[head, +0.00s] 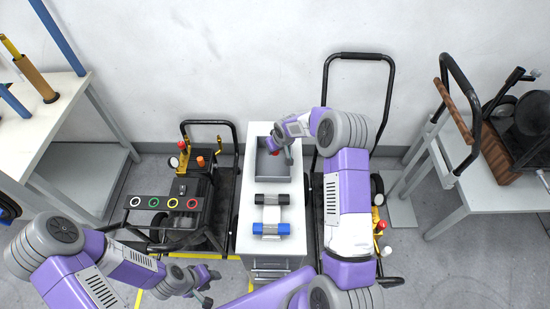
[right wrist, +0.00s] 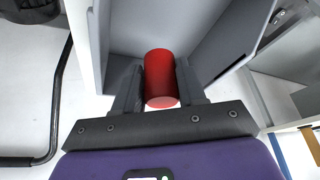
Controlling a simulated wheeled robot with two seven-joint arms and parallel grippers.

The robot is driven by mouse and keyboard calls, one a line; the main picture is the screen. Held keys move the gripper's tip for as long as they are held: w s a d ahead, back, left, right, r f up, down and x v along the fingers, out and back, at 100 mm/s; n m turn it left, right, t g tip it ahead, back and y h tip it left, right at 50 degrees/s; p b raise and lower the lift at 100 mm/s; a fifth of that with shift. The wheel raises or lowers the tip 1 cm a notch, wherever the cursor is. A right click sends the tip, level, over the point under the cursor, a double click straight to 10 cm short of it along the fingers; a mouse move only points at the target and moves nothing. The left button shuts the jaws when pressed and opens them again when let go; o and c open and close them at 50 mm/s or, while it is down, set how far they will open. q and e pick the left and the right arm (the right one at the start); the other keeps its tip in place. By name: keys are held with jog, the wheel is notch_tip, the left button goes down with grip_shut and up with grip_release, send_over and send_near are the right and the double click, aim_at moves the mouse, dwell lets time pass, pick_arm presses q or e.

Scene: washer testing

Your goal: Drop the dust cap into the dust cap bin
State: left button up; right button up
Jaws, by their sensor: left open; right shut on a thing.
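The red dust cap (right wrist: 161,78) is a short cylinder held between the two fingers of my right gripper (right wrist: 160,88). In the head view my right gripper (head: 281,145) is over the grey open bin (head: 272,182) at the far end of the white cabinet, and a bit of red shows there. The bin's grey walls also show around the cap in the right wrist view (right wrist: 218,52). The cap's height above the bin floor is hard to tell. My left gripper (head: 206,288) is open and empty, low at the left near the front of the pressure washer.
A pressure washer (head: 190,200) with coloured rings stands left. Another cart's handle (head: 360,56) rises behind my right arm. Tables stand at both sides.

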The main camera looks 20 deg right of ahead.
jog(key=o, duration=1.1)
jog(key=p+v, duration=0.1)
jog(key=v, duration=0.6)
jog(key=shift+r, duration=0.35)
